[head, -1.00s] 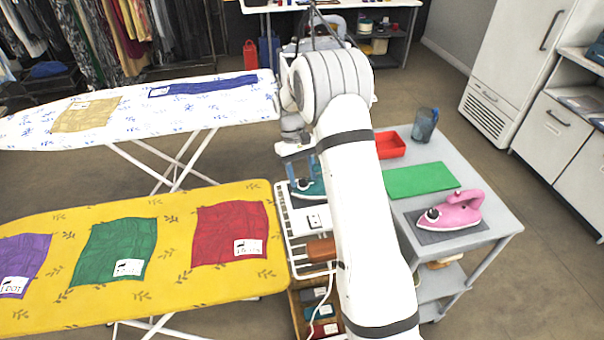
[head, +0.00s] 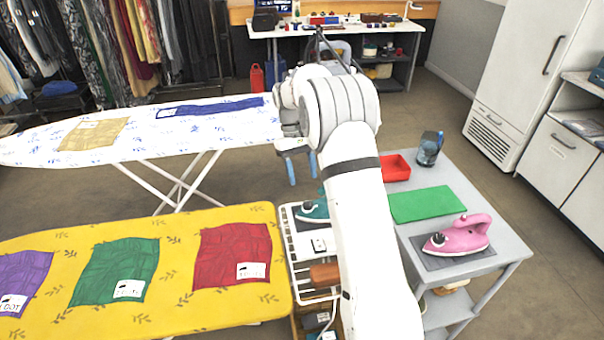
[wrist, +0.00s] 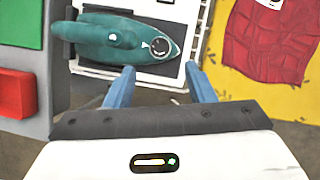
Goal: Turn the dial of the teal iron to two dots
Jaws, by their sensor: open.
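The teal iron (head: 316,209) lies flat on a dark pad on a white wire rack, partly hidden by my arm in the head view. In the wrist view the whole teal iron (wrist: 120,38) shows near the top, its round dark dial (wrist: 161,46) facing up with a small white mark beside it. The dial setting is too small to read. My gripper (head: 300,168) is open and empty, with blue fingers pointing down above and behind the iron. In the wrist view the fingertips (wrist: 158,72) are apart, just below the dial in the picture and not touching it.
A yellow ironing board (head: 190,225) with cloths stands left of the rack. A brown block (head: 325,274) lies nearer on the rack.

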